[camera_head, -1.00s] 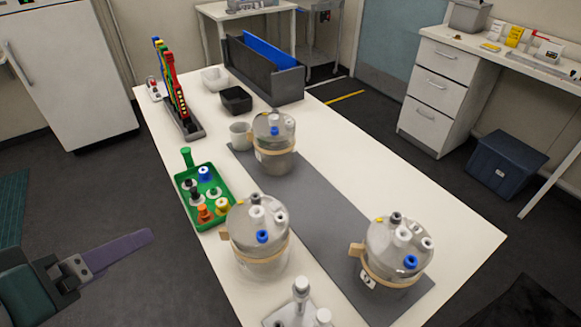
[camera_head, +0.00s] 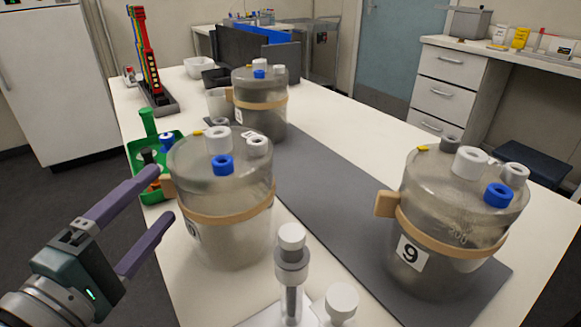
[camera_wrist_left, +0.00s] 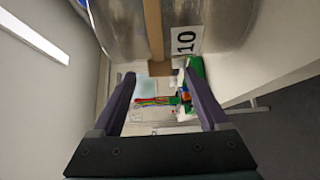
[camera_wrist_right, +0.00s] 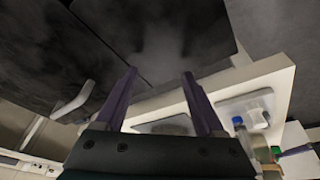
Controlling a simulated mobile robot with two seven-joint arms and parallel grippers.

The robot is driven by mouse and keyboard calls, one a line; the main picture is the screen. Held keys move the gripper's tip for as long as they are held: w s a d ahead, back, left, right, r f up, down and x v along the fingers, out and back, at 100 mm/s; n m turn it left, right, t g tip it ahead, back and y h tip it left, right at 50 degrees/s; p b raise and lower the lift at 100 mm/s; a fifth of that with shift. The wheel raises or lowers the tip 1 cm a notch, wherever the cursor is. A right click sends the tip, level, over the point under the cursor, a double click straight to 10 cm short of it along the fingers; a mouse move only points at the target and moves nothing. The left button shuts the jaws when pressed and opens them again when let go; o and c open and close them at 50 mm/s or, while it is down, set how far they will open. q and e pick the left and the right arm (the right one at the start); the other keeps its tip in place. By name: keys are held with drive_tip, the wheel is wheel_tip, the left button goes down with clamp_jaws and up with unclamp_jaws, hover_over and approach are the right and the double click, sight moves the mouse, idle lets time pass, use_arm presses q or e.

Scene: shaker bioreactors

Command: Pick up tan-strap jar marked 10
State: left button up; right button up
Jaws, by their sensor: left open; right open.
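The jar marked 10 (camera_head: 225,190) is a cloudy grey vessel with a tan strap, a tan side tab and white and blue caps. It stands upright on the white table at the front left. Its label is partly turned away in the head view, but "10" (camera_wrist_left: 187,40) reads clearly in the left wrist view. My left gripper (camera_head: 163,193) is open and empty at the jar's left, its fingers pointing toward the tab side. In the left wrist view the tan tab (camera_wrist_left: 160,68) shows between the fingertips. My right gripper (camera_wrist_right: 159,72) is open and empty, seen only in its wrist view.
A tan-strap jar marked 9 (camera_head: 450,215) stands at the right on the grey mat (camera_head: 325,190). Another tan-strap jar (camera_head: 262,105) stands behind. A green tray (camera_head: 148,125) lies beyond the left gripper. A white-capped bottle (camera_head: 291,265) stands close in front.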

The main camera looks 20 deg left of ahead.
use_arm(q)
drive_tip(key=w, duration=0.7)
drive_tip(key=shift+a+b, duration=0.3)
drive_tip(key=shift+b, duration=0.05)
drive_tip(key=shift+c, duration=0.3)
clamp_jaws()
